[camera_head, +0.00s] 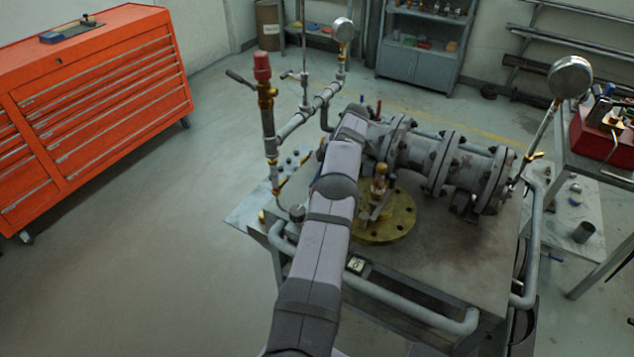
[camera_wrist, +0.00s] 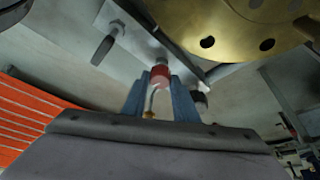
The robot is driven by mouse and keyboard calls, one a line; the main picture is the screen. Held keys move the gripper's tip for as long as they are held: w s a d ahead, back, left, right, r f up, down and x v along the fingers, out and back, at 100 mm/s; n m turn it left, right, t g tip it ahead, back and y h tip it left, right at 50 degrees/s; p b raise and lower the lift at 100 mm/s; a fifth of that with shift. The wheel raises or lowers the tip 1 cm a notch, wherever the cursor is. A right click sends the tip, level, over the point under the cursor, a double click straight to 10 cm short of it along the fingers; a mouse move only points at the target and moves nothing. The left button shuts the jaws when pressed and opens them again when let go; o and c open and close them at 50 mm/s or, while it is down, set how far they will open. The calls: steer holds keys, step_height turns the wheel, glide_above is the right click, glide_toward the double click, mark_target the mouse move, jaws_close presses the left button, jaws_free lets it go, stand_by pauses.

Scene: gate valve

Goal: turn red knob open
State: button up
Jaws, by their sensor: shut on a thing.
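The red knob (camera_wrist: 160,74) shows in the wrist view between the tips of my gripper (camera_wrist: 159,81). The two blue-grey fingers stand on either side of it, and my gripper is shut on it. A thin pale curved part and a small yellow piece show between the fingers, below the knob in the picture. In the head view my arm reaches up to the grey flanged pipe assembly (camera_head: 420,148) on the bench. The arm hides my gripper and the knob's place there.
A brass flange (camera_head: 392,228) lies on the bench, and also shows in the wrist view (camera_wrist: 225,25). A red-topped brass fitting (camera_head: 262,68) rises left of my arm. A gauge (camera_head: 569,77) stands at the right. An orange tool cabinet (camera_head: 95,105) is at the left, with clear floor between.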

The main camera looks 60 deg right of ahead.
steer(key=shift+d, duration=0.1)
stand_by(0.4)
steer(key=o, duration=1.1)
steer(key=shift+c, duration=0.2)
steer(key=shift+r, duration=0.1)
steer(key=shift+r, duration=0.5)
step_height(320, 180, up, 9)
steer(key=p, duration=0.8)
